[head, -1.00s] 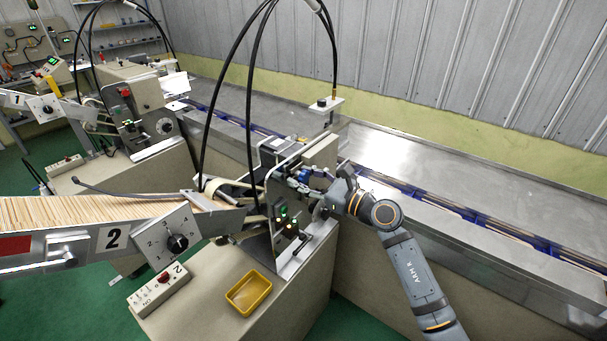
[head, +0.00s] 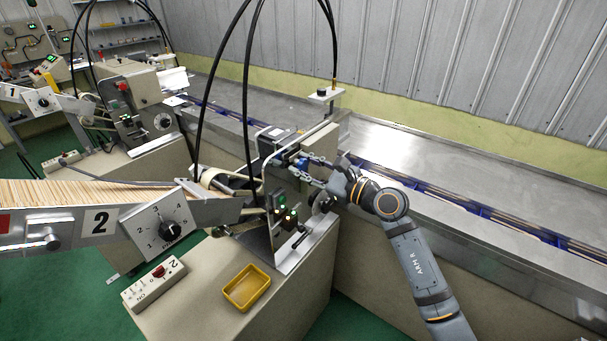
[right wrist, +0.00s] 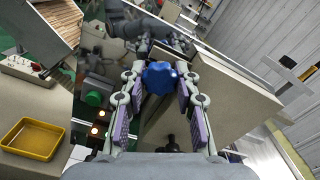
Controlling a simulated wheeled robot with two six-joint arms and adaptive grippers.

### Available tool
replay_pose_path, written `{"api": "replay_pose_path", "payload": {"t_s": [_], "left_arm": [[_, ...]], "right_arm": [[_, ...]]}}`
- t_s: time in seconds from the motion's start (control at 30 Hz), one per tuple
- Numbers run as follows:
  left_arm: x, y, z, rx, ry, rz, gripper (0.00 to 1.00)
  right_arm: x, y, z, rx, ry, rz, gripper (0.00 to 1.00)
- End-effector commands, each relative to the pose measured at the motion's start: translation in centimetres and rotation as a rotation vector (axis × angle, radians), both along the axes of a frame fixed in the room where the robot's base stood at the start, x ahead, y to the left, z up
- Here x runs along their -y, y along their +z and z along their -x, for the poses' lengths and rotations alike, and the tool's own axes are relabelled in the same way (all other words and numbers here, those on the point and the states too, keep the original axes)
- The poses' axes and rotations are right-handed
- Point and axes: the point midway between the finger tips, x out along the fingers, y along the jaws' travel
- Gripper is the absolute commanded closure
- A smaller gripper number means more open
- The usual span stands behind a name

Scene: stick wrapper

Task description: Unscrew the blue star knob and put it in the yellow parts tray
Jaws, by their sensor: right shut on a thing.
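The blue star knob (right wrist: 160,77) sits between the fingers of my right gripper (right wrist: 160,86) in the right wrist view. The gripper is shut on it, with one finger on each side. In the head view the knob (head: 302,164) shows as a small blue spot at the fingertips of my right gripper (head: 309,168), beside the machine's upright plate. I cannot tell whether the knob still touches its stud. The yellow parts tray (head: 246,288) lies empty on the machine's beige top, lower left of the gripper. It also shows in the right wrist view (right wrist: 32,138). My left gripper is out of view.
Lit push buttons (head: 286,212) and a black crank (head: 300,238) are close below the gripper. A switch box (head: 153,283) stands left of the tray. Black cables (head: 247,95) hang behind. A stick hopper (head: 90,195) and dial plate (head: 160,226) are at left.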

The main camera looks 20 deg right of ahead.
Motion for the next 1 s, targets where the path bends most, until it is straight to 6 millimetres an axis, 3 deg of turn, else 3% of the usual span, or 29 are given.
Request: {"api": "replay_pose_path", "payload": {"t_s": [0.03, 1.0], "left_arm": [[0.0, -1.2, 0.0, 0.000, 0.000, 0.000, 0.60], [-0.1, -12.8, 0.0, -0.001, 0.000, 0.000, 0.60]], "right_arm": [[0.0, 0.2, 0.0, 0.041, -0.002, 0.022, 1.00], [-0.1, 0.3, 0.1, 0.494, -0.007, 0.596, 1.00]]}}
